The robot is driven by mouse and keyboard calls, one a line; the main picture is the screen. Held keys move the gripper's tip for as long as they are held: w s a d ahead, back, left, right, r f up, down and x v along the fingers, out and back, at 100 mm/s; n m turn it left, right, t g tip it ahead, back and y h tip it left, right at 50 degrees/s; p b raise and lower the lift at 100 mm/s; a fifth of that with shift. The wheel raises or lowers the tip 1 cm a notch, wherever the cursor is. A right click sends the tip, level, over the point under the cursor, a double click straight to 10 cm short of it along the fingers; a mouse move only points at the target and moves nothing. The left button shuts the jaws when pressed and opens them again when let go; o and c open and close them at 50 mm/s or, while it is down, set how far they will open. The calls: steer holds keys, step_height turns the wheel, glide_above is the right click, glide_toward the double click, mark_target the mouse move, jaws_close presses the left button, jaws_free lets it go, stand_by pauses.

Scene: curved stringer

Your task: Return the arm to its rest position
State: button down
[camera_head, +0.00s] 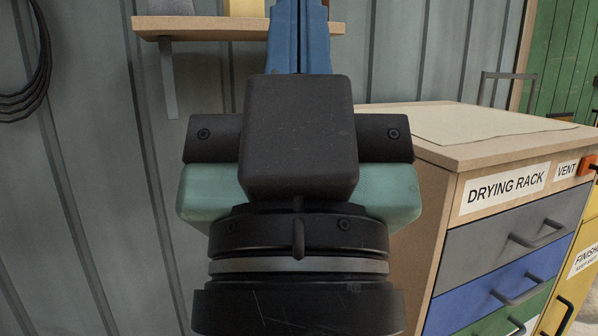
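My gripper (300,25) is seen from behind in the head view, pointing up and away in the middle of the picture. Its two blue fingers lie side by side with only a thin dark seam between them, so it looks shut. The top edge of the picture cuts off the fingertips, and I see nothing held between the visible parts. The black and teal hand and the dark wrist below it fill the centre and hide what is behind them.
A wooden shelf (215,27) on the grey panelled wall (80,180) passes behind my fingers. A wooden cabinet (445,148) labelled "DRYING RACK", with coloured drawers and a pale sheet (480,122) on top, stands at right. A dark coiled hose (32,80) hangs at far left.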

step_height(320, 180, up, 21)
steer(key=p, duration=1.8)
steer(key=shift+p, duration=0.35)
